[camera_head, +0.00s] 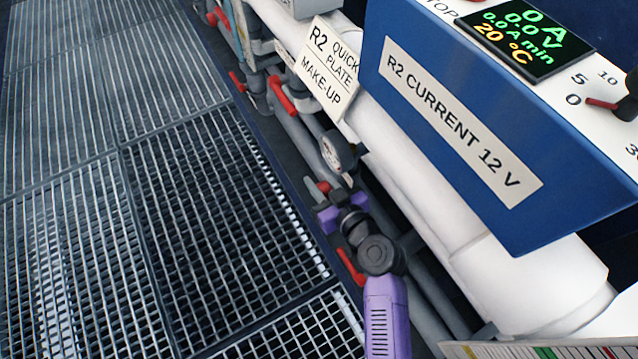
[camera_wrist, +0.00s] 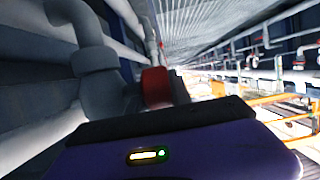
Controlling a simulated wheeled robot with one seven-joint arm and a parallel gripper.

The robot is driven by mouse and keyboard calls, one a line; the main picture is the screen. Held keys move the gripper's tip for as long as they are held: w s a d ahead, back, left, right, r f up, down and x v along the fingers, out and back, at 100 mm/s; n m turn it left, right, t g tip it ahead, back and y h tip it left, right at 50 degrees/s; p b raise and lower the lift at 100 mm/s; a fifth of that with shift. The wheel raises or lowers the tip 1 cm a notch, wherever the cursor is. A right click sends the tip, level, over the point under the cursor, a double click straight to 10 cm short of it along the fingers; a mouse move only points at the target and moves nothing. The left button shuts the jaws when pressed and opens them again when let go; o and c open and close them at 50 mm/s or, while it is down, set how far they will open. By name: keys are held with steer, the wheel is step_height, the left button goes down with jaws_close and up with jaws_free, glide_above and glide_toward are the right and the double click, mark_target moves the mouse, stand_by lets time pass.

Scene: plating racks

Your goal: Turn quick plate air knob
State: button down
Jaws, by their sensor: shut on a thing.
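A red knob (camera_head: 323,187) sits on the grey pipework low beside the white tank, just under a round gauge (camera_head: 337,152). It also shows in the wrist view (camera_wrist: 156,88) as a red block just beyond the dark edge of my gripper (camera_wrist: 165,125). In the head view my purple gripper (camera_head: 337,204) is at the knob, its jaws closed around it. The jaws hide part of the knob, and its turned angle cannot be told.
Red valve handles (camera_head: 281,95) line the pipes, with another (camera_head: 350,266) close beside my wrist. The blue panel (camera_head: 480,110) labelled R2 CURRENT 12 V overhangs on the right, near a R2 QUICK PLATE MAKE-UP sign (camera_head: 327,70). Open grating floor (camera_head: 150,180) lies left.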

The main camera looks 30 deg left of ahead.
steer(key=f+b, duration=0.1)
steer(key=b, duration=0.2)
steer(key=shift+y, duration=0.4)
steer(key=shift+s+d+r+t+y+b, duration=0.1)
steer(key=shift+r+t+y+b, duration=0.45)
steer(key=shift+b, duration=1.1)
steer(key=shift+w+d+r+t+y+b, duration=0.1)
steer(key=shift+t+y+b, duration=0.15)
steer(key=shift+y+b, duration=1)
steer(key=shift+s+d+r+t+y+b, duration=0.15)
steer(key=shift+r+t+b, duration=0.25)
steer(key=shift+b, duration=1.65)
steer(key=shift+a+y, duration=0.1)
steer(key=shift+y, duration=0.15)
steer(key=c, duration=1.4)
jaws_free()
steer(key=shift+c, duration=0.2)
steer(key=shift+r, duration=0.1)
